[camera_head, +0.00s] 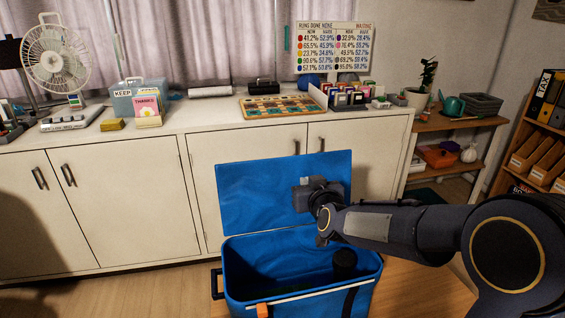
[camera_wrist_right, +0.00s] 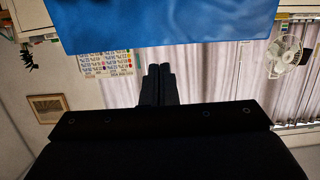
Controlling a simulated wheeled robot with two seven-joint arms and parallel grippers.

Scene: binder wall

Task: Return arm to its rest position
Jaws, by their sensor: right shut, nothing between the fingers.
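My right arm comes in from the right in the head view. Its gripper (camera_head: 308,184) is in front of the raised lid of a blue cooler box (camera_head: 240,262). In the right wrist view the fingers of the right gripper (camera_wrist_right: 158,72) are together with nothing between them. The blue lid (camera_head: 245,195) stands open behind the box and also shows across the top of the right wrist view (camera_wrist_right: 170,22). My left gripper is not in view.
A white cabinet counter (camera_head: 225,115) runs behind the box, with a fan (camera_head: 55,58), a board of coloured pieces (camera_head: 283,106) and a score sign (camera_head: 335,48) on it. A wooden shelf (camera_head: 450,122) and a binder rack (camera_head: 535,150) stand at right. The floor at left is clear.

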